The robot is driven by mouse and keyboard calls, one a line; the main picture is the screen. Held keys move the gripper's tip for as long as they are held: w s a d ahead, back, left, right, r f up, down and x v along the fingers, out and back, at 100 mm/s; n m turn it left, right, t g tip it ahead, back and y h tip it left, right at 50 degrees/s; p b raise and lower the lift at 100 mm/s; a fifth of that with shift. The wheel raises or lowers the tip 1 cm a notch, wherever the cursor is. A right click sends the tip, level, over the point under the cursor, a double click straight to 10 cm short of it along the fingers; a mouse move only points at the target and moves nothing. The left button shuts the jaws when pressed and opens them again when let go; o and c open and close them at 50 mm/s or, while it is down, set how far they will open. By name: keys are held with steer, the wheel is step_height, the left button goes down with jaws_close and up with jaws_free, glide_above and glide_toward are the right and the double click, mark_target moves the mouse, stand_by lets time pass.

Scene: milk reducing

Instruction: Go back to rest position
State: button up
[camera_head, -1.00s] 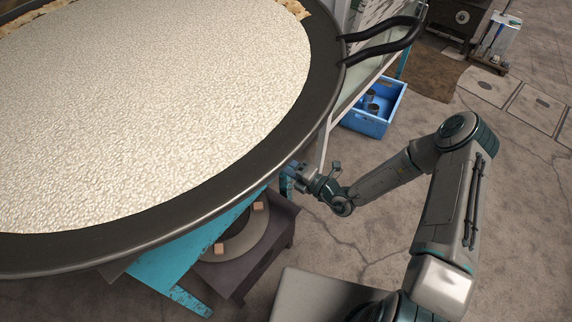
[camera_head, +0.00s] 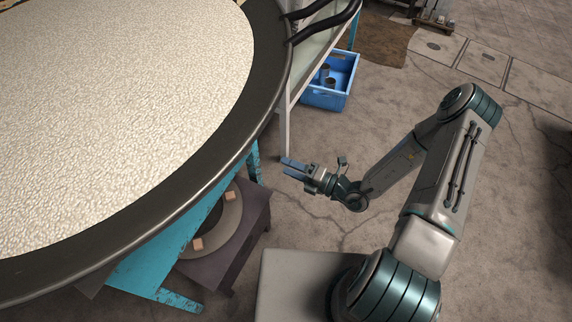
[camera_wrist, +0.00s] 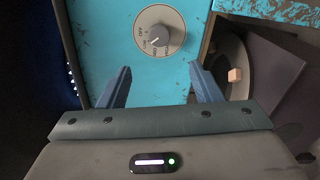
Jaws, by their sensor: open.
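My gripper (camera_head: 291,169) is open and empty in the head view. It is right of the wide dark pan's rim, apart from it, above the concrete floor. In the wrist view, the two blue fingers of my gripper (camera_wrist: 160,88) stand apart with nothing between them. Beyond them is a turquoise panel (camera_wrist: 105,30) with a round grey dial (camera_wrist: 160,32).
The large pan (camera_head: 232,135) of pale, grainy liquid fills the left. Its black handles (camera_head: 325,22) jut to the right. A turquoise stand (camera_head: 150,265) and a dark low burner table (camera_head: 245,245) are below. A blue crate (camera_head: 325,98) sits under a shelf. Open floor (camera_head: 400,95) lies right.

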stand_by(0.4)
steer(key=s+d+r+n+g+h+p, duration=0.25)
steer(key=s+r+n+g, duration=0.2)
steer(key=r+n, duration=0.6)
steer(key=s+d+r+n+g+h+p, duration=0.2)
steer(key=s+r+n+g+h+p, duration=0.3)
steer(key=r+n, duration=0.6)
steer(key=s+d+r+n+t+h+p, duration=0.2)
steer(key=d+r+n+h+p, duration=0.1)
steer(key=d+r+n, duration=0.3)
steer(key=s+d+r+n+t+h+p, duration=0.2)
steer(key=d+r+n+h, duration=0.4)
steer(key=r+n, duration=0.5)
step_height(320, 180, up, 5)
steer(key=shift+d+f+t+p, duration=0.2)
steer(key=shift+d+t+p, duration=0.1)
steer(key=shift+t+p, duration=0.35)
